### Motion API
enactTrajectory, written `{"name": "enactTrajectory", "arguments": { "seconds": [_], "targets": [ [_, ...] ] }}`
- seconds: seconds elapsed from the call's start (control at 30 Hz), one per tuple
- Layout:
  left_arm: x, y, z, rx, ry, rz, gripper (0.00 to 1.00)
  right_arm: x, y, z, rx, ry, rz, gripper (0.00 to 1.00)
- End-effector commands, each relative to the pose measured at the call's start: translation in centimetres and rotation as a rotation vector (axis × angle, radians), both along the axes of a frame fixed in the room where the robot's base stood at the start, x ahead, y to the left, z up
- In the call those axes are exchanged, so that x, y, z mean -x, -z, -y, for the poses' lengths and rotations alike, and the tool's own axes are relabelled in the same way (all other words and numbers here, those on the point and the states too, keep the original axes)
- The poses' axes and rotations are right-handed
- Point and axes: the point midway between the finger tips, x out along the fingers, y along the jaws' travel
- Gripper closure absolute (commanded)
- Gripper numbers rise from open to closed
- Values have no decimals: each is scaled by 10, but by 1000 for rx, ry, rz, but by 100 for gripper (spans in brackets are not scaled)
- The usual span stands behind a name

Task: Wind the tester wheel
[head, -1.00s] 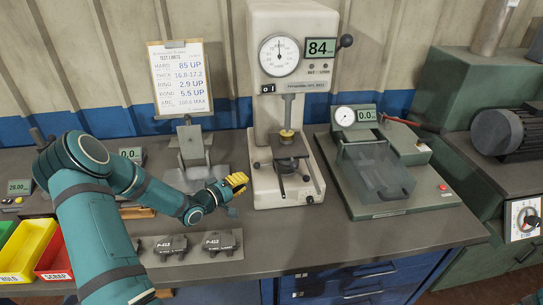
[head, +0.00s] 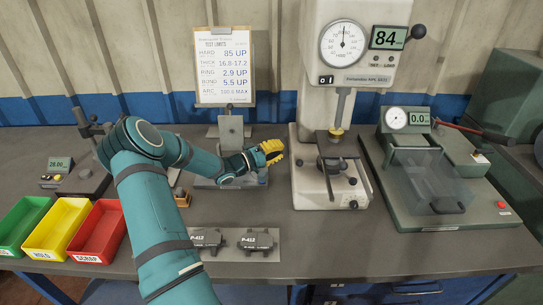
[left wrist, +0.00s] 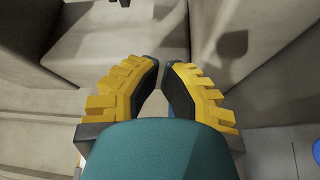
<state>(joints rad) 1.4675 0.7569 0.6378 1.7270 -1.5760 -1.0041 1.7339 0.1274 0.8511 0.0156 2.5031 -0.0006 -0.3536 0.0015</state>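The hardness tester (head: 312,110) stands at the back centre in the head view, with a round dial (head: 345,44) and an 84 display (head: 388,38). Its small dark stage (head: 338,147) sits under the yellow-tipped indenter. Below the stage is a dark wheel-like part with a handle (head: 331,183); its shape is hard to make out. My left gripper (head: 272,152), with yellow fingers, is just left of the tester's stage and apart from it. In the left wrist view the fingers (left wrist: 162,75) have a narrow gap with nothing held between them. My right gripper is out of view.
Two P-412 pads lie on a grey plate (head: 230,256) in front of my arm. Green, yellow and red bins (head: 97,232) stand at left. A clear-covered machine (head: 465,215) stands right of the tester. A limits clipboard (head: 224,65) stands behind.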

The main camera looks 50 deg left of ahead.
Motion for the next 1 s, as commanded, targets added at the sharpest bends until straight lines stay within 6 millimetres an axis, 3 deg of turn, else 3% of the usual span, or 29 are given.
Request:
{"name": "enactTrajectory", "arguments": {
  "seconds": [0.23,0.6,1.0],
  "targets": [
    [-49,-1,11,0,1,2,100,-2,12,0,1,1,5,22],
    [-26,5,42,-1,-1,-1,100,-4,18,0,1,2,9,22],
    [-25,5,44,-1,-2,0,100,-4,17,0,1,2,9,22]
  ]
}}
